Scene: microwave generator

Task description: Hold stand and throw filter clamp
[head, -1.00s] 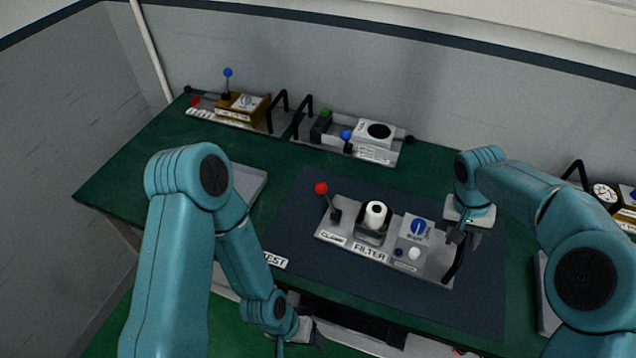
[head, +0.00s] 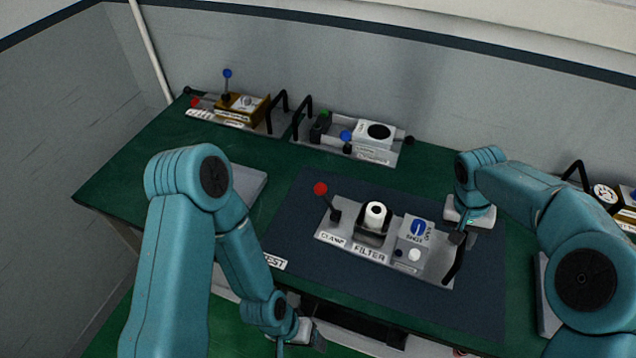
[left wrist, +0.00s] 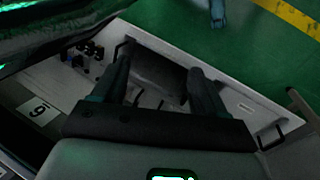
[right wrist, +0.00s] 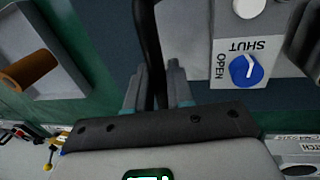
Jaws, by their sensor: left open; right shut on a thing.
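The filter stand (head: 385,236) is a grey plate on the dark blue mat. At its left is the clamp lever with a red ball (head: 321,189), next to the "CLAMP" label. A white cylindrical filter (head: 375,214) stands upright in a dark holder at its middle. A grey box with a blue knob (head: 418,229) is to its right. My right gripper (right wrist: 156,85) is shut on the black handle (right wrist: 148,40) at the stand's right end. My left gripper (left wrist: 160,80) is open and empty, below the table's front edge, away from the stand.
Two other stands, one with a brown box (head: 243,106) and one with a white box (head: 376,134), are at the back by the wall. A grey tray (head: 248,186) lies left of the mat. A gauge stand (head: 604,194) is at the far right. Green table lies clear at the left.

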